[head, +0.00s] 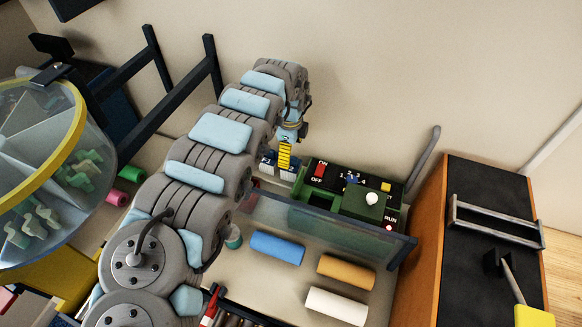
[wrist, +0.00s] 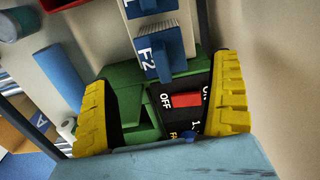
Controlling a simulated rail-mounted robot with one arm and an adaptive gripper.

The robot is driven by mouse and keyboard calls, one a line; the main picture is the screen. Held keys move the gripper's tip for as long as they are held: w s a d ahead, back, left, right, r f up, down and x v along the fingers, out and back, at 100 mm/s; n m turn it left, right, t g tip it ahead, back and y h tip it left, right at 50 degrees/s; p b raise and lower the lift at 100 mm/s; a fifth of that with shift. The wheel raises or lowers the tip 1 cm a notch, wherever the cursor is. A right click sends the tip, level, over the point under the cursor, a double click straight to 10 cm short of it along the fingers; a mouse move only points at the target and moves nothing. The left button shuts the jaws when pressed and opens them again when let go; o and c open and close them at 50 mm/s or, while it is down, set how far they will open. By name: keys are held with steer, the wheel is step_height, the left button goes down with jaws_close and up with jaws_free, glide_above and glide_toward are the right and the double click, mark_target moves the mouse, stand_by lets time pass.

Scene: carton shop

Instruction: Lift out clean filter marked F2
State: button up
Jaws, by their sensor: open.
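In the wrist view a blue block with the white marking F2 (wrist: 152,56) sits on a pale upright strip, just above a green control box. My gripper (wrist: 163,75) is open, with its two yellow ribbed fingers spread wide. The F2 block lies between and beyond the fingertips, and I see no contact. In the head view my gripper (head: 285,153) is beside the left end of the green control box, close to small blue and white parts (head: 268,158). The F2 marking cannot be read there.
The green control box (head: 345,212) has a red ON/OFF switch and a white knob. Another blue block (wrist: 143,7) is above F2. A yellow-rimmed drum (head: 45,165) stands left.

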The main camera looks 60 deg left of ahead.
mark_target(291, 164)
steer(key=shift+f, duration=1.4)
steer(key=shift+w+f+p, duration=0.15)
steer(key=shift+f+p, duration=0.4)
steer(key=shift+f, duration=2)
steer(key=c, duration=1.3)
